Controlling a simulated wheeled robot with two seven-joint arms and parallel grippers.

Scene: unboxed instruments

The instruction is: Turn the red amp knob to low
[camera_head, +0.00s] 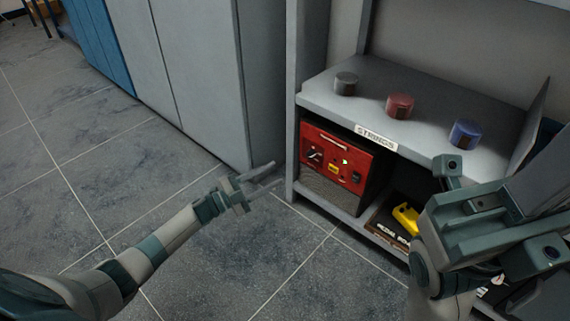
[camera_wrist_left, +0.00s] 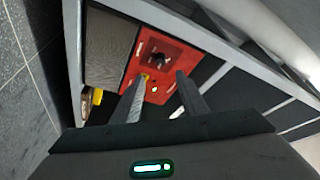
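The red-fronted amp (camera_head: 318,137) stands on the shelf below the one labelled STRINGS. Its face has a dark round knob with a light mark (camera_head: 314,155) at left, a small yellow part (camera_head: 333,169) and a black switch (camera_head: 356,177). I cannot read the knob's setting. My left gripper (camera_head: 262,184) is in front of the amp, to its left, apart from it.
The shelf top holds a grey canister (camera_head: 346,83), a red canister (camera_head: 400,105) and a blue canister (camera_head: 465,133). A yellow item (camera_head: 407,218) lies right of the amp, partly behind my right arm. Grey cabinets (camera_head: 200,70) stand at left. The tiled floor in front is clear.

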